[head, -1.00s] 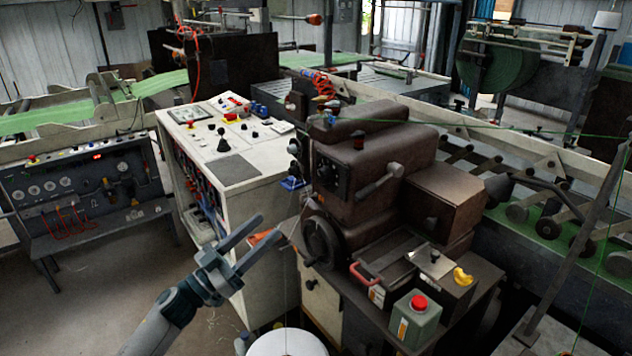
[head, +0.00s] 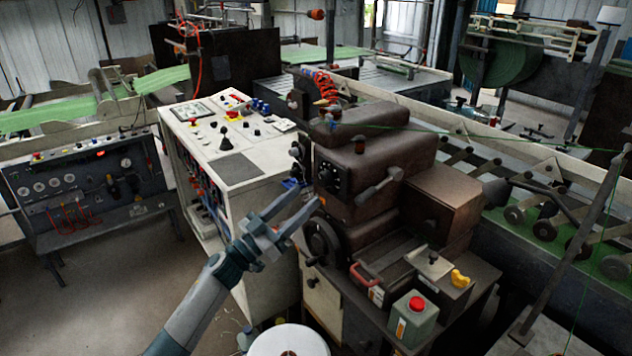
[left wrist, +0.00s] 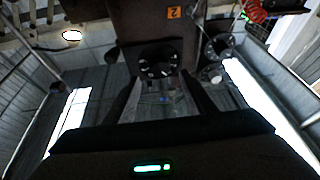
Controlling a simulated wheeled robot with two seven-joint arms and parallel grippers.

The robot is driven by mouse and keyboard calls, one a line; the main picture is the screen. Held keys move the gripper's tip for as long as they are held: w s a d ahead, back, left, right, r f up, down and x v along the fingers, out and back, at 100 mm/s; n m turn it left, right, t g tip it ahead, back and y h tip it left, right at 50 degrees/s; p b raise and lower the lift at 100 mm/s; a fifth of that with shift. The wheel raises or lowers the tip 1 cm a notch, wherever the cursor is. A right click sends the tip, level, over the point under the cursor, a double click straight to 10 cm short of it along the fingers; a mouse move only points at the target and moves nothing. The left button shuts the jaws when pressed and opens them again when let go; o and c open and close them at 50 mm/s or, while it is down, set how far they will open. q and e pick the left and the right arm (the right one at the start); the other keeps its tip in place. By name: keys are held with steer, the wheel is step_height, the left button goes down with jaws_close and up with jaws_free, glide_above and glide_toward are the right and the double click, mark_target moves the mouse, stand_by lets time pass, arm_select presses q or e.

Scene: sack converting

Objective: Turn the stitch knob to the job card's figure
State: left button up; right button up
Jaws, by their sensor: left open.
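The stitch knob looks to be on the round black dial (head: 331,177) with pale marks, on the near left face of the brown machine head (head: 360,160). In the left wrist view, which looks upside down, the dial (left wrist: 158,62) lies just beyond the fingertips. My left gripper (head: 307,196) is open and empty, its two fingers pointing up and right at the dial. It looks a little short of it, apart from the knob. The knob's pointer and figures are too small to read. I cannot make out a job card for certain. My right gripper is not in view.
A black handwheel (head: 324,243) sits below the dial and a lever (head: 379,184) sticks out to its right. A pale control console (head: 240,166) stands just left of the machine. A green box with a red button (head: 414,318) stands in front. A white cone (head: 287,343) is below my arm.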

mark_target(322, 181)
arm_select(q)
steer(key=p+x, duration=0.1)
steer(key=x, duration=0.4)
steer(key=shift+w+d+r, duration=0.15)
steer(key=shift+w+d, duration=0.05)
steer(key=c, duration=1)
